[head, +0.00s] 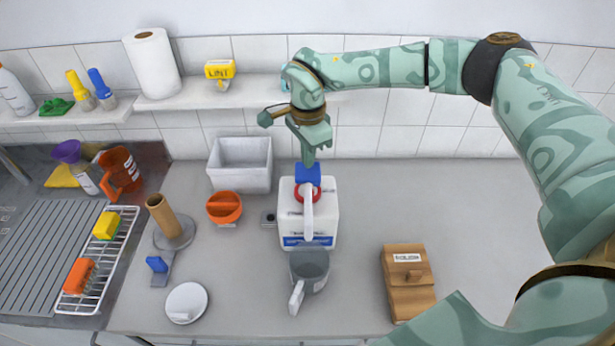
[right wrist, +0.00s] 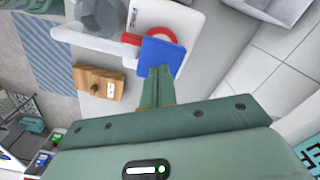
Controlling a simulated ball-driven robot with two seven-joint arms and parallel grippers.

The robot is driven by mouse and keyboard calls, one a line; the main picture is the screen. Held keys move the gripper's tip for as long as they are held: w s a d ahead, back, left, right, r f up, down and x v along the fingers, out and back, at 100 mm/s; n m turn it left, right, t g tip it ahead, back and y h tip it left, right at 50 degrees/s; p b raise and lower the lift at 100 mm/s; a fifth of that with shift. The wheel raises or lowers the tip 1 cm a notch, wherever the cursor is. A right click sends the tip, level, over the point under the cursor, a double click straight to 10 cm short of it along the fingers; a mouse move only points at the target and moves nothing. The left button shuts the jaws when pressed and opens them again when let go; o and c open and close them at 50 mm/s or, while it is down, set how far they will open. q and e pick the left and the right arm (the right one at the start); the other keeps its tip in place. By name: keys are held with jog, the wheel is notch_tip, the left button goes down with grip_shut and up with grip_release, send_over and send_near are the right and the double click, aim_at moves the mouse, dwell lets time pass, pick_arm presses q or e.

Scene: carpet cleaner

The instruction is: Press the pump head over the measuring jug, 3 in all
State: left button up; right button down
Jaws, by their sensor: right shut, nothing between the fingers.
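A white jerrycan-like bottle (head: 327,222) stands on the worktop with a red collar, a blue pump head (head: 308,174) and a white spout (head: 307,213) pointing to the front. The grey measuring jug (head: 313,266) stands in front of it, under the spout's end. My right gripper (head: 309,160) is shut and empty, pointing down at the blue head. In the right wrist view its fingertips (right wrist: 157,72) overlap the edge of the blue head (right wrist: 160,57); I cannot tell whether they touch it. The spout (right wrist: 92,42) also shows there. My left gripper is out of view.
A grey bin (head: 240,165) and an orange tub (head: 224,207) stand left of the bottle. A wooden box (head: 407,282) is at the right front. A shelf (head: 235,95) runs along the wall behind.

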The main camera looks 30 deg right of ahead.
aim_at(308, 170)
jog(key=shift+f, duration=0.15)
jog(key=shift+f+b, duration=0.95)
jog(key=shift+f, duration=1.25)
jog(key=shift+r, duration=0.1)
jog(key=shift+r+p, duration=2.2)
jog(key=shift+r, duration=0.1)
jog(key=shift+f, duration=0.3)
